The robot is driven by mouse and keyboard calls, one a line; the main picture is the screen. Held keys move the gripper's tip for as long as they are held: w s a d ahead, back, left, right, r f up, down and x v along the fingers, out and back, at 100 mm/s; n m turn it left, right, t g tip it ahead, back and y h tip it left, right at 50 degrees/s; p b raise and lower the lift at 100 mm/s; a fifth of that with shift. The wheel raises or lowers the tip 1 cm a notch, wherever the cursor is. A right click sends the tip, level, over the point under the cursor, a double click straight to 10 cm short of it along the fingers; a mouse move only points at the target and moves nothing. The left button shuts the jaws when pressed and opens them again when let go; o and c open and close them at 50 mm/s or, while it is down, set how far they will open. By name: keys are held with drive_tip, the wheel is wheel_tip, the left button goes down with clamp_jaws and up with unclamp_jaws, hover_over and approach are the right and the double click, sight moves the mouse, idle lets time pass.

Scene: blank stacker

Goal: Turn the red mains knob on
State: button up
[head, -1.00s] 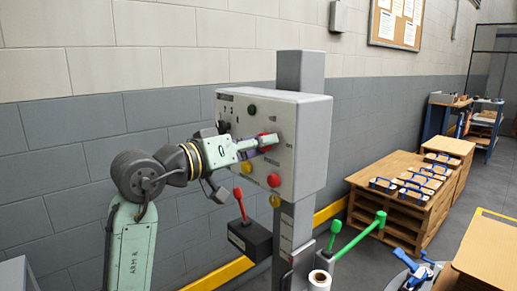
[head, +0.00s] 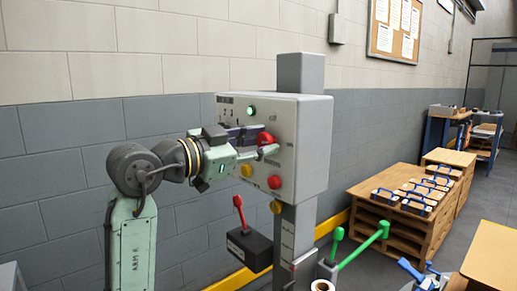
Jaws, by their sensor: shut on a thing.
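The red mains knob (head: 265,138) is on the front of the grey control box (head: 307,150), partly hidden by my fingers. My gripper (head: 268,144) reaches it from the left and is shut on the knob, with one finger above and one below. A round green lamp (head: 252,111) above the knob is brightly lit. Small lettering around the knob is too small to read surely.
A red button (head: 273,182) and yellow buttons (head: 246,171) sit below the knob. A dark box with a red lever (head: 239,212) and green-handled levers (head: 338,235) are lower down.

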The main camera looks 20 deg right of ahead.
drive_tip(key=shift+m, duration=0.9)
drive_tip(key=shift+b, duration=0.3)
drive_tip(key=o, duration=1.2)
drive_tip(key=v, duration=1.2)
